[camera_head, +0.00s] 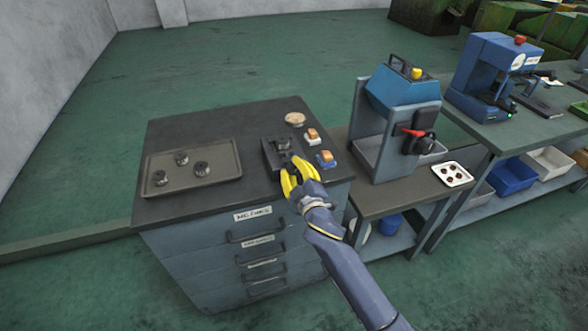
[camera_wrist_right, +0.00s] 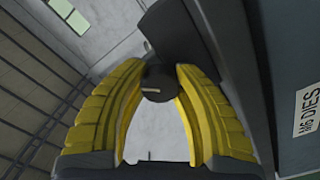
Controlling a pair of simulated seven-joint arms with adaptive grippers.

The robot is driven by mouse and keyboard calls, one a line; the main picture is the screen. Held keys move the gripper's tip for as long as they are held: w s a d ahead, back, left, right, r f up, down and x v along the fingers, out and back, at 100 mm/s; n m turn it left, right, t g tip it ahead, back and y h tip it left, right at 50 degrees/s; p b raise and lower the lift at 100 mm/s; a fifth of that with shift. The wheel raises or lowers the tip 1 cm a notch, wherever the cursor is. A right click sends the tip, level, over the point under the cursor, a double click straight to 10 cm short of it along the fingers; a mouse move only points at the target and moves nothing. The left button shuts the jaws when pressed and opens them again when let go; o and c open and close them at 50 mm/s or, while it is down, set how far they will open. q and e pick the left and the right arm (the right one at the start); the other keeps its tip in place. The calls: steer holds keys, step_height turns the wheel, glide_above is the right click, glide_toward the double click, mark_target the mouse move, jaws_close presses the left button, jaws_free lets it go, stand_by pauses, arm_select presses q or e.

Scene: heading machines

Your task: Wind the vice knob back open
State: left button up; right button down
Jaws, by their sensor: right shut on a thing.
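The vice (camera_head: 279,153) is a small dark block on the cabinet top, near its front edge. Its knob (camera_wrist_right: 159,82) is dark and round with a pale mark, and it shows between the yellow fingertips in the right wrist view. My right gripper (camera_head: 291,180) reaches in from the front right and is shut on the knob. The same gripper (camera_wrist_right: 159,86) has a fingertip on each side of the knob in the wrist view. In the head view the fingers largely hide the knob. My left gripper is not in view.
A tray (camera_head: 215,150) with several dark round parts lies left of the vice. Two small blocks on pads, one of them an orange block (camera_head: 326,156), and a round dish (camera_head: 295,119) are close by. A blue machine (camera_head: 399,110) stands right of the cabinet (camera_head: 205,262).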

steer(key=n, duration=0.3)
steer(key=shift+d+f+n, duration=0.1)
steer(key=shift+n, duration=0.2)
steer(key=n, duration=0.4)
steer(key=shift+n, duration=0.4)
steer(key=shift+w, duration=0.1)
steer(key=c, duration=0.9)
jaws_free()
steer(key=shift+s, duration=0.2)
steer(key=v, duration=1.1)
steer(key=shift+s, duration=0.35)
steer(key=shift+d, duration=0.15)
